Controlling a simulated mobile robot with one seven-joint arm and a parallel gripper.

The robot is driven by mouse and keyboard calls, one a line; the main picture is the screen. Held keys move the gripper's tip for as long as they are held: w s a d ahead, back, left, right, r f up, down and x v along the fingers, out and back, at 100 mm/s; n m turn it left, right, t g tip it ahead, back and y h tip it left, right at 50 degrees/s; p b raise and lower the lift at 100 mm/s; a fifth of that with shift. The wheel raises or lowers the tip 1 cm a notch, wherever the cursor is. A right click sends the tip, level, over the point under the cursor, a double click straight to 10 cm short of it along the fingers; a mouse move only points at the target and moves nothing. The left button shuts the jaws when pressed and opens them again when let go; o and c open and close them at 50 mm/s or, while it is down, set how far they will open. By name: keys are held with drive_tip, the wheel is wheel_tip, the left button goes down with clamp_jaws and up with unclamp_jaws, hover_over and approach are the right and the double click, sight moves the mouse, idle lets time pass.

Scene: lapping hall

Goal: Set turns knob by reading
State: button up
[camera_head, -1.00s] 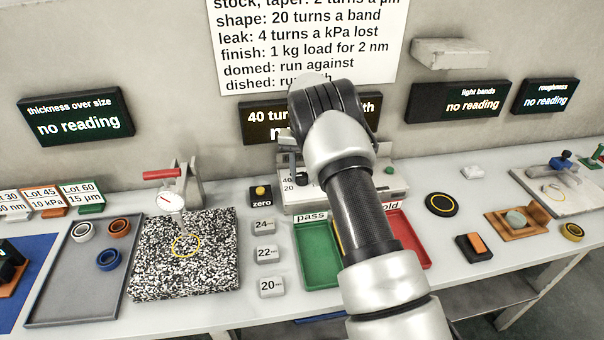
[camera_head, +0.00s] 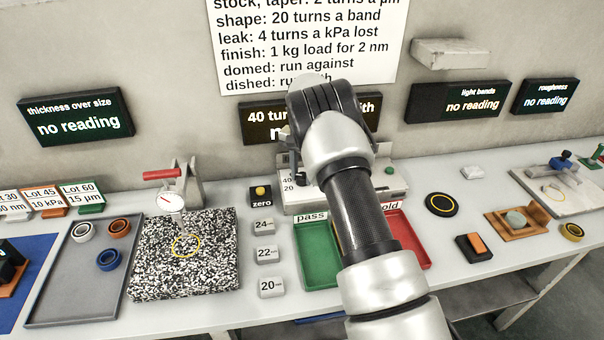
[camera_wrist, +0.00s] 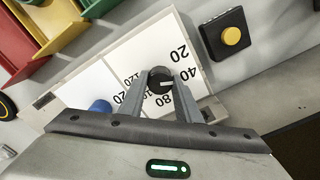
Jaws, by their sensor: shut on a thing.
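The turns knob (camera_wrist: 160,81) is a small dark knob with a pale pointer mark, on a white dial panel (camera_wrist: 102,79) printed with 20, 40, 80 and 120. In the wrist view my gripper (camera_wrist: 160,88) is shut on the knob, one finger on each side. In the head view my arm covers the knob and most of its machine (camera_head: 300,202); only the 40 and 20 marks show at its left. The display (camera_head: 262,121) behind my arm reads "40 tur..." and is partly hidden. The wall sheet (camera_head: 300,50) lists turns for each reading.
A zero button (camera_head: 260,191) stands left of the machine, with gauge blocks 24, 22 and 20 (camera_head: 266,254) in front. Green pass (camera_head: 317,262) and red hold (camera_head: 412,238) trays sit before it. A speckled plate (camera_head: 150,270) with a dial gauge stands further left.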

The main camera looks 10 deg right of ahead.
drive_tip(key=o, duration=1.1)
drive_tip(key=shift+c, duration=0.2)
wheel_tip(320, 180, up, 18)
drive_tip(key=p, duration=0.1)
drive_tip(key=shift+f, duration=0.25)
wheel_tip(320, 180, up, 13)
drive_tip(key=n+t+p, duration=0.1)
drive_tip(key=p, duration=0.1)
hover_over(302, 175)
drive_tip(key=s+d, duration=0.1)
drive_tip(key=s, duration=0.6)
drive_tip(key=s+r+n+t+p, duration=0.2)
drive_tip(key=s+r, duration=0.6)
drive_tip(key=s, duration=0.4)
drive_tip(key=s+f+n+t+p, duration=0.1)
drive_tip(key=s+n, duration=0.1)
drive_tip(key=s, duration=0.9)
drive_tip(key=s+a+f+n+t+p, duration=0.1)
drive_tip(key=s+n+p, duration=0.1)
drive_tip(key=s, duration=0.9)
drive_tip(key=shift+n+t, duration=0.3)
